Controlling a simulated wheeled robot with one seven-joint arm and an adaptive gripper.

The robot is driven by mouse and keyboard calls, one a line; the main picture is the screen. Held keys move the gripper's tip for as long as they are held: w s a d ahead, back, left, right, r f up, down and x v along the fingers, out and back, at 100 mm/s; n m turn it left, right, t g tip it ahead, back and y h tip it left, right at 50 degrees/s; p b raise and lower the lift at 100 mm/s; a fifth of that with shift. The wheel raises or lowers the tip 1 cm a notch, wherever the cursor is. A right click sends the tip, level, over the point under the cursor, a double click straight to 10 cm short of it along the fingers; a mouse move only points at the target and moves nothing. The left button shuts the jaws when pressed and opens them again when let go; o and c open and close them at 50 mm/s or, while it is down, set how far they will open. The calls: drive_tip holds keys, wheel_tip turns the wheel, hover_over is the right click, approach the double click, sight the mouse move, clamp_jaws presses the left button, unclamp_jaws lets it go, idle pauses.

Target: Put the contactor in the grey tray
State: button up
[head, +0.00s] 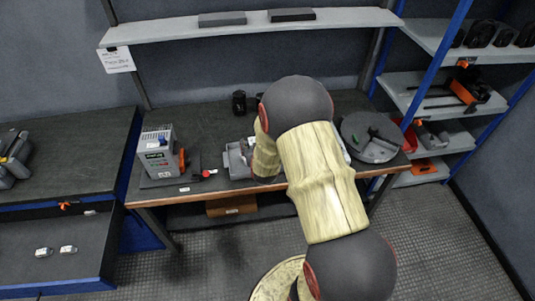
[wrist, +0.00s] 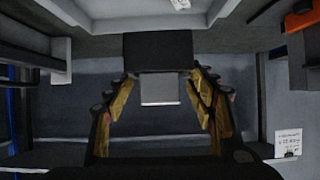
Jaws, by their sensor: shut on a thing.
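My gripper (wrist: 162,76) shows in the wrist view with its two tan fingers closed on a block, dark with a light grey part, which looks like the contactor (wrist: 160,90). The block sits between the fingertips, with its dark part farther out. In the head view my arm hides the gripper and the held block. The grey tray (head: 234,163) stands on the workbench (head: 216,118), just left of my arm. My arm covers its right side, so I cannot see all of its inside.
A grey power unit (head: 158,152) stands left of the tray, with a red-ended item (head: 208,173) between them. A black object (head: 239,103) stands behind. A round grey disc (head: 371,137) lies right of my arm. A shelf (head: 250,27) spans above the bench.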

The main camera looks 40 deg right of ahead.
drive_tip(key=d+f+b, duration=0.1)
drive_tip(key=d+f, duration=0.1)
drive_tip(key=d, duration=0.1)
drive_tip(key=d+f, duration=0.3)
drive_tip(key=w+d+f+b, duration=0.1)
drive_tip(key=d+f, duration=0.1)
drive_tip(key=d, duration=0.1)
drive_tip(key=shift+d+f+b, duration=0.3)
drive_tip(key=shift+d+f, duration=0.05)
drive_tip(key=shift+f, duration=0.05)
drive_tip(key=shift+d+f+b, duration=0.2)
drive_tip(key=shift+f+b, duration=0.45)
drive_tip(key=shift+f, duration=1.05)
drive_tip(key=shift+f, duration=0.25)
drive_tip(key=o, duration=1.3)
drive_tip(key=shift+o, duration=0.9)
drive_tip(key=shift+r, duration=0.1)
